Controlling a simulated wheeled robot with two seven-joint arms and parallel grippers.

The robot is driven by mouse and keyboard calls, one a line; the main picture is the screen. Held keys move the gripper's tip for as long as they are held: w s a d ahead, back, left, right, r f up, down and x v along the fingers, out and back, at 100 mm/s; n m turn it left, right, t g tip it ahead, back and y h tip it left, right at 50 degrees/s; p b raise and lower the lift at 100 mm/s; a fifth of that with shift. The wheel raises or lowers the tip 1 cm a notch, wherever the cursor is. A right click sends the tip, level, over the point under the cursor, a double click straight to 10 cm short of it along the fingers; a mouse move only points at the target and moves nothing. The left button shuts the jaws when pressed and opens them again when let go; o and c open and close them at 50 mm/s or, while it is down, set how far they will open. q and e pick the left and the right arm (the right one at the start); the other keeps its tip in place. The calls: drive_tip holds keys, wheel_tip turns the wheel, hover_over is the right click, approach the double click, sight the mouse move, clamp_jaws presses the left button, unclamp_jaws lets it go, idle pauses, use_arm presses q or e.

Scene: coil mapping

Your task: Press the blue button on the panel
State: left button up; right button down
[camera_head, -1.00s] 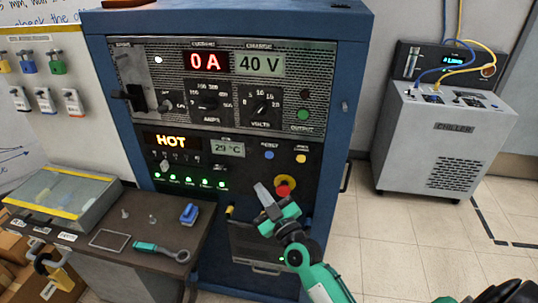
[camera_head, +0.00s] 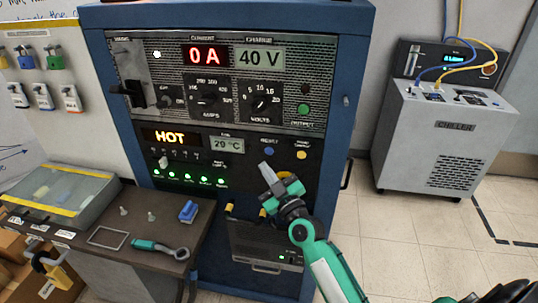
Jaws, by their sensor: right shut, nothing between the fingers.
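The panel is the dark front of a blue cabinet (camera_head: 345,100). The blue button (camera_head: 268,151) sits on its lower dark section, left of a yellow button (camera_head: 301,155). My right gripper (camera_head: 268,170), grey and green, is shut and empty, its tip just below the blue button in the picture. I cannot tell how far the tip is from the panel. The gripper and wrist now cover the red emergency knob. My left gripper is not in view.
A side table (camera_head: 152,212) at the left holds a wrench (camera_head: 160,248), a blue block (camera_head: 188,211) and a clear-lidded box (camera_head: 60,195). A grey chiller (camera_head: 440,140) with blue and yellow cables stands at the right. The tiled floor between is clear.

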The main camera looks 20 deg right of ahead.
sight(261, 146)
drive_tip(key=shift+w+d+b, duration=0.25)
drive_tip(key=shift+w+d, duration=0.35)
drive_tip(key=shift+w, duration=0.25)
drive_tip(key=shift+w+d+b, duration=0.2)
drive_tip(key=shift+w+d, duration=0.35)
drive_tip(key=shift+w, duration=0.25)
idle(0.9)
drive_tip(key=shift+w+d, duration=0.3)
drive_tip(key=shift+w+d, duration=0.2)
drive_tip(key=shift+w, duration=0.1)
idle(0.7)
drive_tip(key=shift+s+a+r, duration=0.1)
idle(0.3)
drive_tip(key=shift+s+a, duration=0.4)
drive_tip(key=shift+s, duration=0.15)
drive_tip(key=shift+p, duration=0.3)
